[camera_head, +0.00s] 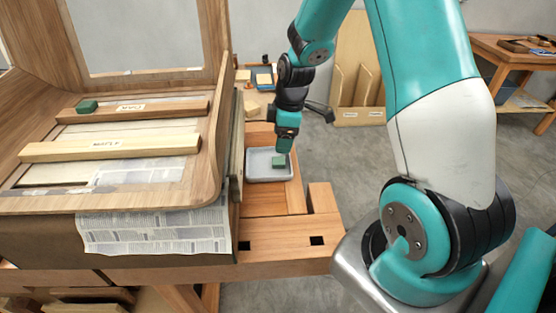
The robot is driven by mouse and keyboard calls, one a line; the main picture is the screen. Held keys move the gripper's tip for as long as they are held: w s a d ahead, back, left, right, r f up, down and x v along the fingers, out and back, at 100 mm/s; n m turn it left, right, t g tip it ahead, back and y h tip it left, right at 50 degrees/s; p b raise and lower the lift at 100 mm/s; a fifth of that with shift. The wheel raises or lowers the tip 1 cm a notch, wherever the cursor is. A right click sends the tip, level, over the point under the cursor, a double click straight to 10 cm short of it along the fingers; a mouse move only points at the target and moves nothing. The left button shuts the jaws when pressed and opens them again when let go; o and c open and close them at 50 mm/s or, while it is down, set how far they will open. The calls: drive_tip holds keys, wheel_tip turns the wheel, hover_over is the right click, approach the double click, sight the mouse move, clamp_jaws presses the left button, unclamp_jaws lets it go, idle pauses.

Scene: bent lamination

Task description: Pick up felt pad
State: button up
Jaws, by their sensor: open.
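A small dark green pad (278,162) lies in a shallow grey tray (256,175) on the wooden bench. A second green block (87,106) sits on the left end of the upper wooden strip, to the left. I cannot tell from their looks alone which one is the felt pad. My gripper (285,151) points down over the tray, just above and beside the green pad in it. It is open; its fingers are small in view, and I cannot tell whether they touch the pad.
Left of the tray stands a curved wooden form with two labelled strips (110,147) and newspaper (155,232) hanging over its front edge. Its side wall rises close to the tray. Bench top (275,235) in front of the tray is clear. A side table (515,55) stands back right.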

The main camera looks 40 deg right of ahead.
sight(279, 160)
drive_tip(key=f, duration=0.2)
drive_tip(key=f+p, duration=0.1)
drive_tip(key=f, duration=0.4)
drive_tip(key=shift+w+a+f+p, duration=0.15)
drive_tip(key=shift+w+a+p, duration=0.1)
drive_tip(key=shift+p, duration=0.1)
drive_tip(key=shift+c, duration=0.2)
drive_tip(key=c, duration=1)
